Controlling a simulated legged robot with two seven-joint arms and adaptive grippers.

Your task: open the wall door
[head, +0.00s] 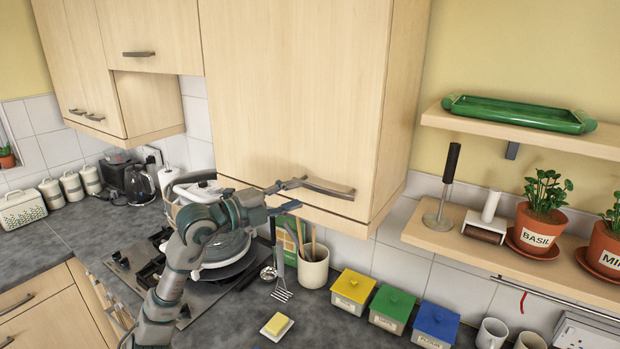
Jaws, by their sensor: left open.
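The wall door is the large pale wood cabinet door (290,90) in the upper middle, and it looks closed. Its grey bar handle (330,188) runs along the door's lower edge. My left gripper (298,195) is open at the left end of this handle, with one finger higher and one lower. I cannot tell whether a finger touches the handle or whether the handle's end lies between the fingers. My left arm comes up from the bottom left, in front of the hob and stacked dishes. My right gripper is not in view.
A utensil pot (313,268) stands on the counter below the cabinet. Yellow (353,290), green (391,307) and blue (435,325) canisters stand to its right. Shelves with a green tray (520,113) and a basil pot (538,228) are at the right.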

